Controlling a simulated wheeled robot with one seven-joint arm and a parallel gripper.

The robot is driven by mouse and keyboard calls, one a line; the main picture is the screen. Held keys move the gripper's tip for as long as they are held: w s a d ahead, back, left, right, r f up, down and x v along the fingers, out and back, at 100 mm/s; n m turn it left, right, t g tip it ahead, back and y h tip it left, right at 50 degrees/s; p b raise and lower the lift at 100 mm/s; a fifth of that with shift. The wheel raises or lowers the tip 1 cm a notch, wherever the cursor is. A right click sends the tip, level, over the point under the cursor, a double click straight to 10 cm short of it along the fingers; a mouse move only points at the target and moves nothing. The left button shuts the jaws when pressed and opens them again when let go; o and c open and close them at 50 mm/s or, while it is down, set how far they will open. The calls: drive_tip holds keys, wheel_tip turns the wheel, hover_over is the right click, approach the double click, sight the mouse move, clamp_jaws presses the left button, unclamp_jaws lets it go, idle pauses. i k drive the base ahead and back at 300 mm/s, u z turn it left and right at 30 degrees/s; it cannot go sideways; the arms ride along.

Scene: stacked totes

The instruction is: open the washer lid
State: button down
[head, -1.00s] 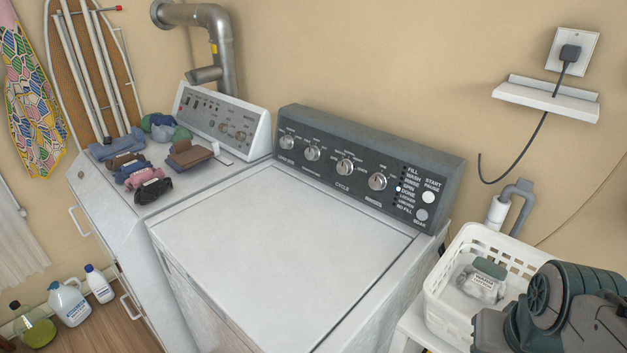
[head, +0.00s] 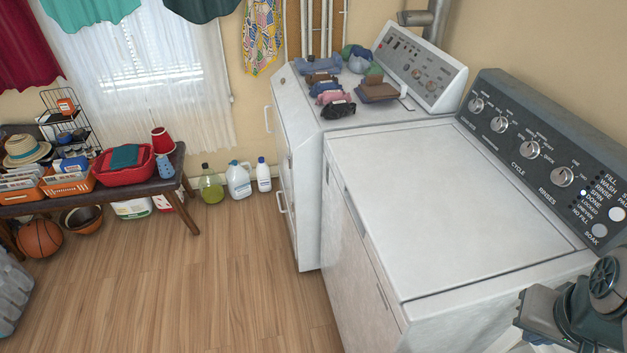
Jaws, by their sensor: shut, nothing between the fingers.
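The washer (head: 365,280) stands at the right, with a dark control panel (head: 545,150) of silver knobs along its back. Its white lid (head: 450,205) lies flat and shut, level with the washer top. A thin seam runs along the lid's front and back edges. Part of my arm (head: 590,305) shows at the lower right, beside the washer's near right corner and apart from the lid. I cannot make out my gripper's fingers in this view.
A dryer (head: 300,150) with folded cloths (head: 335,90) stands left of the washer. Bottles (head: 238,182) sit on the floor. A bench (head: 90,195) with baskets and a basketball (head: 40,238) are at the left. The wood floor (head: 220,290) before the washer is clear.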

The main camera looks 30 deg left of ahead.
sight(437, 217)
drive_tip(key=u, duration=1.2)
drive_tip(key=k, duration=1.25)
drive_tip(key=u, duration=0.55)
drive_tip(key=i, duration=0.35)
drive_tip(key=u, duration=0.8)
drive_tip(key=i, duration=1.35)
drive_tip(key=z, duration=0.9)
drive_tip(key=i, duration=0.2)
drive_tip(key=z, duration=0.3)
